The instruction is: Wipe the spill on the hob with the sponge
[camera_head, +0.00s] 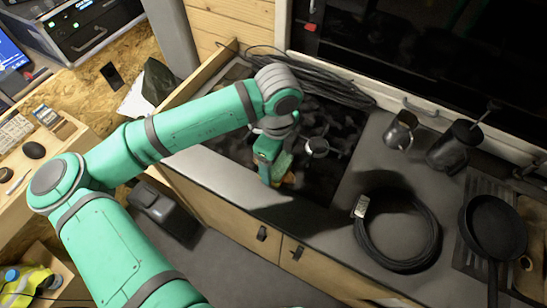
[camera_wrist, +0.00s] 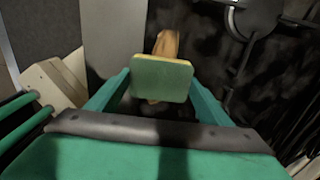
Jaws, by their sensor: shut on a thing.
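My gripper (camera_head: 275,171) is shut on the sponge (camera_head: 284,163), low over the front part of the dark hob (camera_head: 340,133). In the wrist view the sponge (camera_wrist: 161,80) is green with a yellow edge, between the two fingers (camera_wrist: 160,90). An orange-brown patch (camera_wrist: 166,43) shows beyond the sponge and a little on its near side; it looks like the spill, and the sponge hides its middle. Whether the sponge touches the hob is unclear. The hob has dark, blotchy shading.
A round metal piece (camera_head: 317,147) stands on the hob close right of my gripper. A cable coil (camera_head: 310,83) lies along the back.

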